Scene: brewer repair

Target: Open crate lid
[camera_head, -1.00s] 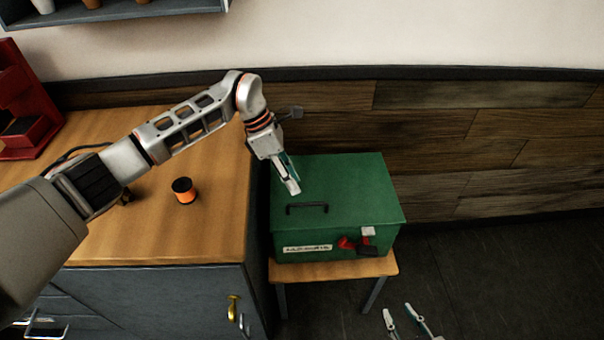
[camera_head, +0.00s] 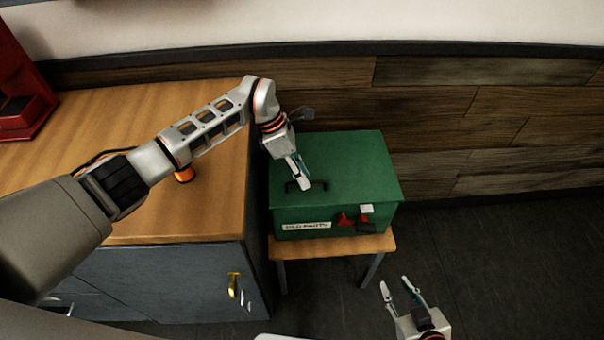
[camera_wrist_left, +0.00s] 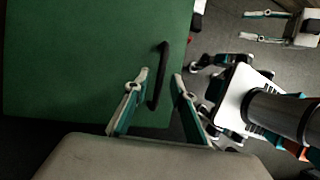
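A green crate (camera_head: 360,170) stands on a small wooden stool with its lid down. A black handle (camera_head: 318,185) is on the lid near its front left. My left gripper (camera_head: 304,183) is over the lid at the handle. In the left wrist view, the open fingers of this gripper (camera_wrist_left: 162,82) lie on either side of the near end of the black handle (camera_wrist_left: 160,72); I cannot tell whether they touch it. A red and black latch (camera_head: 352,221) is on the crate's front. My right gripper (camera_head: 402,284) is open and empty, low in front of the crate.
A wooden-topped cabinet (camera_head: 120,215) stands left of the crate, with an orange spool (camera_head: 184,175) on it, partly hidden by my left arm. A red machine (camera_head: 22,95) is at the far left. A wood-panelled wall (camera_head: 440,125) is behind. The floor (camera_head: 500,270) at right is clear.

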